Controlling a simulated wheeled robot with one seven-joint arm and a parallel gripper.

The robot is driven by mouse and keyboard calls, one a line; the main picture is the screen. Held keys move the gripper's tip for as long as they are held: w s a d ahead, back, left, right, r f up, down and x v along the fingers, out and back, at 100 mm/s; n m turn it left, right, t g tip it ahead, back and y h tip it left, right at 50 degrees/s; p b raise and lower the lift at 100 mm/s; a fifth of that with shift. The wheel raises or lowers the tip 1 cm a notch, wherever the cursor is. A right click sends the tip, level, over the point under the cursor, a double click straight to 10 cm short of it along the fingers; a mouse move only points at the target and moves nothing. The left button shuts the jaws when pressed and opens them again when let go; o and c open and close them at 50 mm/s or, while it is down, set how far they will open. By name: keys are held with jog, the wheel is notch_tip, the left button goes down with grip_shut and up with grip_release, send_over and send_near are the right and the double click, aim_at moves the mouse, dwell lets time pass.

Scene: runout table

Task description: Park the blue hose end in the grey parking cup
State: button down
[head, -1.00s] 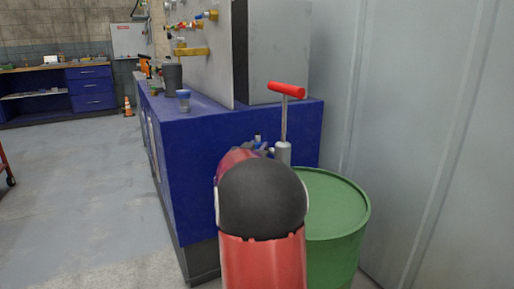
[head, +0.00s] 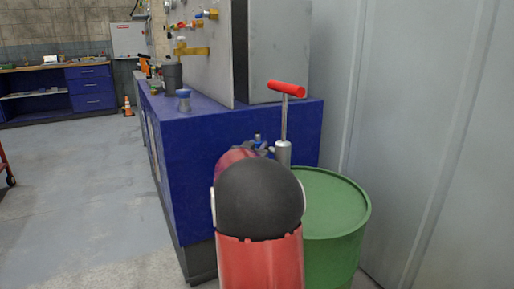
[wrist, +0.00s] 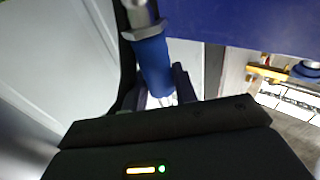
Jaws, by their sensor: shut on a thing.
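The blue hose end (wrist: 153,58) is between the jaws of my gripper (wrist: 158,92) in the wrist view, with a metal collar and fitting at its upper end. My gripper is shut on it. In the head view my own arm hides most of the gripper; small blue and grey parts show (head: 258,143) just beyond it, in front of the blue bench's end. A dark grey upright cylinder (head: 172,76) stands on the bench top; I cannot tell whether it is the parking cup. No other clear grey cup shows.
The blue bench (head: 215,140) carries a small blue item (head: 183,100) near its left edge and a tall grey panel (head: 270,50). A green drum (head: 335,215) with a red-handled pump (head: 285,120) stands close right of my arm. Open floor (head: 80,190) lies left.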

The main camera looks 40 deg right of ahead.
jog(key=shift+f+b, duration=2.1)
jog(key=shift+f, duration=0.25)
jog(key=c, duration=1)
grip_release()
jog(key=v, duration=0.7)
jog(key=shift+s+a, duration=0.2)
jog(key=shift+a, duration=0.1)
jog(key=a+n+t+y+p, duration=0.15)
jog(key=a+n+y, duration=0.45)
jog(key=a, duration=0.7)
jog(key=a+n+t+y+p, duration=0.1)
jog(key=a+n+t+y, duration=0.2)
jog(key=a+y, duration=0.75)
jog(key=s+a+f+n+g, duration=0.1)
jog(key=s+a+f+g, duration=0.1)
jog(key=s+a, duration=0.2)
jog(key=s+a+f+n+g+p, duration=0.1)
jog(key=s+a+f+g, duration=0.1)
jog(key=s, duration=0.7)
jog(key=s+a+f+n+g, duration=0.2)
jog(key=s+a+f+g, duration=0.1)
jog(key=s+a, duration=0.3)
jog(key=shift+s+a+y, duration=0.25)
jog(key=shift+s+a, duration=0.1)
jog(key=shift+s, duration=0.45)
